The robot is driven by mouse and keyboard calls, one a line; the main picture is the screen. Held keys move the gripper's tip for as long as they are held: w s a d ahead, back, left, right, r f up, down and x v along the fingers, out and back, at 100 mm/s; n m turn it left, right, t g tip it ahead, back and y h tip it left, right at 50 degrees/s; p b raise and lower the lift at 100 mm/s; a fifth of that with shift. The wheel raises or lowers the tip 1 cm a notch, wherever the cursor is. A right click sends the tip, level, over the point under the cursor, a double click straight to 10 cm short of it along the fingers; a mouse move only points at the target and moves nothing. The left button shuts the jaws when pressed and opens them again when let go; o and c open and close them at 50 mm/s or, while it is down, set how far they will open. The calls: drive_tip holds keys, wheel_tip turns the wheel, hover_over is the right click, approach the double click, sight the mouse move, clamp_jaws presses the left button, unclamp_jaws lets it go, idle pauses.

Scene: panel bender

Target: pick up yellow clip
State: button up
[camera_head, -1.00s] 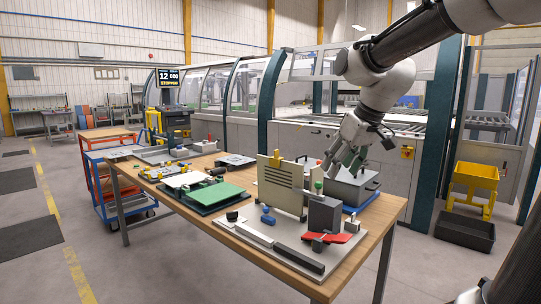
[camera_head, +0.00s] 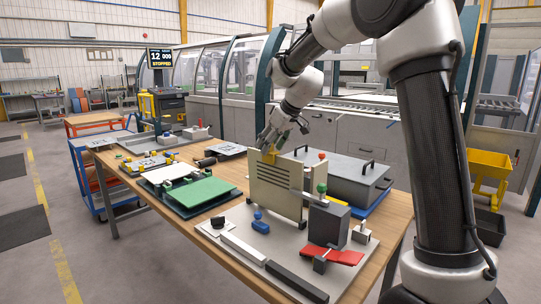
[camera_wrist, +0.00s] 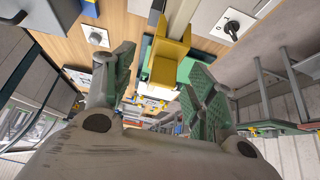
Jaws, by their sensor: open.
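The yellow clip (camera_head: 268,158) sits on the top edge of an upright beige slotted panel (camera_head: 276,188), near the panel's left end. My gripper (camera_head: 269,142) is at the clip, pointing down from above and behind it. In the wrist view the yellow clip (camera_wrist: 171,62) shows large between the two green-padded fingers of my gripper (camera_wrist: 162,62). The fingers are open, one on each side, with visible gaps to the clip. In the head view the fingers partly cover the clip's top.
The panel stands on a grey fixture plate (camera_head: 233,266) with a dark grey block (camera_head: 328,223) and a red part (camera_head: 333,255). A grey lidded box (camera_head: 338,178) is right behind the panel. A green sheet (camera_head: 197,191) lies to the left.

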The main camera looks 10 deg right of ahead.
drive_tip(key=x, duration=0.3)
drive_tip(key=shift+w+a+f, duration=0.1)
drive_tip(key=shift+w+f, duration=0.05)
drive_tip(key=shift+f, duration=0.15)
drive_tip(key=c, duration=1)
drive_tip(key=shift+o, duration=0.2)
drive_tip(key=shift+r, duration=0.15)
